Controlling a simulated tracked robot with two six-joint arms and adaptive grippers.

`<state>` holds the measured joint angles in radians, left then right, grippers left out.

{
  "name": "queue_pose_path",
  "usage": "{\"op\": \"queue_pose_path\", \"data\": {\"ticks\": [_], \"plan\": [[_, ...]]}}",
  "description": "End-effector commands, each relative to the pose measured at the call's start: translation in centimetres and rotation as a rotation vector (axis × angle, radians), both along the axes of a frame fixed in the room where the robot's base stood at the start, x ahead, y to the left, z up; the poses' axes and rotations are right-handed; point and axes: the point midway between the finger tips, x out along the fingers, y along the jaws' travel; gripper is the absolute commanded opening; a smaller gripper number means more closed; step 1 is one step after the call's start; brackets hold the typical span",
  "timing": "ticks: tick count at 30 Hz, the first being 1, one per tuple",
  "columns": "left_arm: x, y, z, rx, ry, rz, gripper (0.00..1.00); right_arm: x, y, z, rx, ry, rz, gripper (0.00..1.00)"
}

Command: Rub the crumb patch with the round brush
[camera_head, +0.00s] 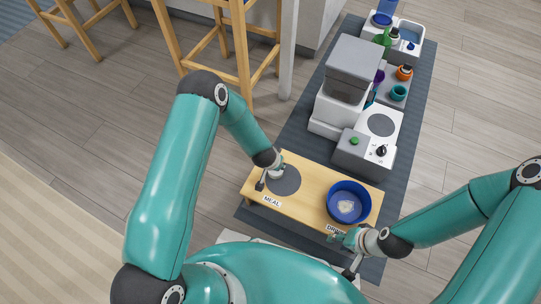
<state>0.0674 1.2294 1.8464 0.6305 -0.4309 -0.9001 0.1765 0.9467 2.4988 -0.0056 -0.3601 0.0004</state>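A blue bowl (332,210) sits at the right end of the light wooden stand. A pale, uneven patch (347,206) shows on its floor; it may be the crumb patch. My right gripper (344,251) is at the stand's front edge, just below the bowl in the picture and outside it. Small parts around its fingers are too fine to tell apart, so its opening is unclear. My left gripper (264,183) is over a dark grey disc (285,181) at the stand's left end. Its fingers are small and partly hidden. I cannot make out a round brush.
The stand (308,202) has "MEAL" and partly covered "DRINK" labels. Wooden stools (245,50) are at the upper left.

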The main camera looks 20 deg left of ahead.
Motion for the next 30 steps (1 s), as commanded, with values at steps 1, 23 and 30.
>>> {"op": "queue_pose_path", "data": {"ticks": [1, 23, 30], "plan": [[0.0, 0.5, 0.0, 0.000, 0.000, 0.001, 0.13, 0.0, 0.0, 0.0, 0.000, 0.000, 0.000, 0.40], [0.0, 1.7, 6.5, 0.001, -0.001, 0.004, 0.13, 0.0, 0.0, 5.4, 0.000, 0.000, 0.000, 0.40], [-0.1, 2.0, 8.0, 0.000, 0.000, 0.010, 0.13, 0.0, 0.0, 6.7, 0.000, 0.000, 0.000, 0.40]]}}
